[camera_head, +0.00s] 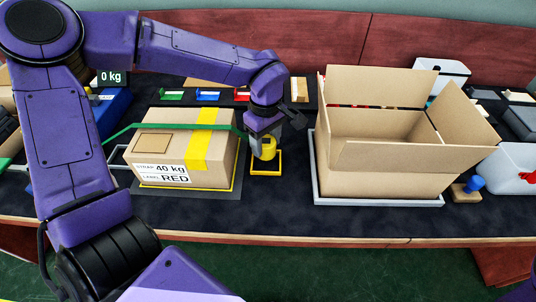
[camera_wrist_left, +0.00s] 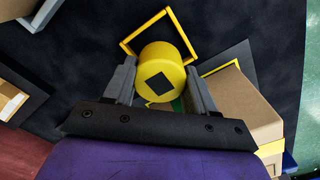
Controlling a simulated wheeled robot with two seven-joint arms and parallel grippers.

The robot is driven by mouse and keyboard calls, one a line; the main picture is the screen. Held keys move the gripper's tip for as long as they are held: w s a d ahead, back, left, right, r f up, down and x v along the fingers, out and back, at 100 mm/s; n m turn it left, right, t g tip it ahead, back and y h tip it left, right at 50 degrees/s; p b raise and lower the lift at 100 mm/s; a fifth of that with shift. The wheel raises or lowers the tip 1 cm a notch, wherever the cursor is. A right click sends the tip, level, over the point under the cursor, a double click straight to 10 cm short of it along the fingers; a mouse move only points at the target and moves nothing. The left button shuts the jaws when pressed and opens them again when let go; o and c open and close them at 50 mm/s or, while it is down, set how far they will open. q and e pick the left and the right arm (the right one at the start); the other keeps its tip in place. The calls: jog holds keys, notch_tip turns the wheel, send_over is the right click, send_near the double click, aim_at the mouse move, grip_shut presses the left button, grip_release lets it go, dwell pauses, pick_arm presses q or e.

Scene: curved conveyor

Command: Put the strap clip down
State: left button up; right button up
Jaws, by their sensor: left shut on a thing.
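The strap clip is a yellow round piece (camera_head: 264,142) with a dark square on its top (camera_wrist_left: 162,75). My left gripper (camera_head: 265,134) is shut on it, with one finger on each side in the left wrist view. The clip is over or at a yellow square outline (camera_head: 279,167) on the dark table; I cannot tell whether it touches the table. A closed carton (camera_head: 137,157) labelled 40 kg and RED stands just to the left, with a green strap (camera_head: 120,130) across it and yellow tape. My right gripper is not in view.
An open carton (camera_head: 365,185) with raised flaps stands on a grey-framed pad (camera_head: 400,201) to the right. Small green, blue and red holders line the back. A blue-knobbed stamp (camera_head: 473,184) and a white bin (camera_head: 510,172) are at the right. Dark table is clear in front.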

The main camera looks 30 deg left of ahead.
aim_at(266, 152)
pick_arm(q)
notch_tip(266, 152, down, 4)
jog(key=shift+f, duration=0.1)
jog(key=o, duration=1.1)
jog(key=shift+f, duration=0.1)
notch_tip(266, 152, up, 12)
jog(key=shift+r+p, duration=0.2)
jog(key=shift+p, duration=0.5)
